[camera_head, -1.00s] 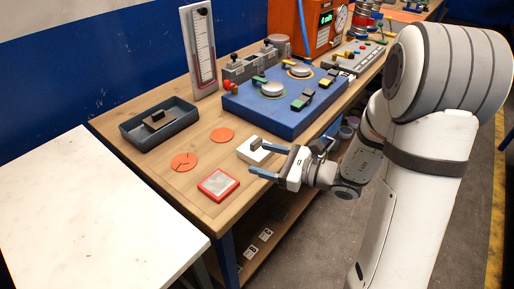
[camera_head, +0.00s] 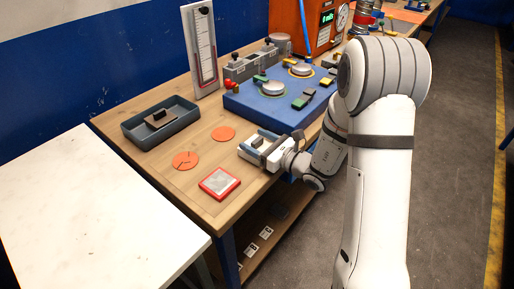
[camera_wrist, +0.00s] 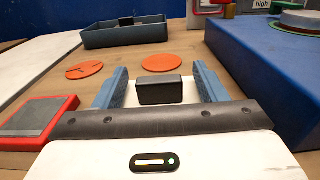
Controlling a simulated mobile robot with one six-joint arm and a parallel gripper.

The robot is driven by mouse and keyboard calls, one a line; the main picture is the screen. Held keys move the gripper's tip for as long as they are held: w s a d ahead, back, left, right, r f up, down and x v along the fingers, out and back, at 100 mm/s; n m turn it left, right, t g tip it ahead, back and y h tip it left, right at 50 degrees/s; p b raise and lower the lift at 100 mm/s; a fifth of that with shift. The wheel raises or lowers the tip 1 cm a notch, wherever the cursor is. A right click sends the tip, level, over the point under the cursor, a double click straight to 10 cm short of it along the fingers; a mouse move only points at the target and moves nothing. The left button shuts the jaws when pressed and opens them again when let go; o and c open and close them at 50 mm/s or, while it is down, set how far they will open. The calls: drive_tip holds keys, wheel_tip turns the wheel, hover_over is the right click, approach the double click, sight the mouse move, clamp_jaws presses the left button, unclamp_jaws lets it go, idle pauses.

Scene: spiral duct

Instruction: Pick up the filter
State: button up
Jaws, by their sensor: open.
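A white block with a dark handle (camera_wrist: 160,91) lies on the wooden bench. In the wrist view the handle stands upright between my blue fingers, with a gap on both sides. My gripper (camera_wrist: 160,80) is open and low over the block; it also shows in the head view (camera_head: 259,145), where it partly hides the block. A second dark-handled piece (camera_head: 158,119) lies in the grey tray (camera_head: 134,132). A red-framed square with a grey face (camera_head: 219,184) lies nearer the bench's front edge. I cannot tell from looks alone which is the filter.
Two orange discs (camera_head: 186,160) (camera_head: 223,133) lie flat on the bench. A blue box with knobs (camera_head: 262,117) stands close on the right of my gripper. A gauge board (camera_head: 201,48) stands behind. A white table (camera_head: 85,215) is at the left.

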drive_tip(key=c, duration=1.1)
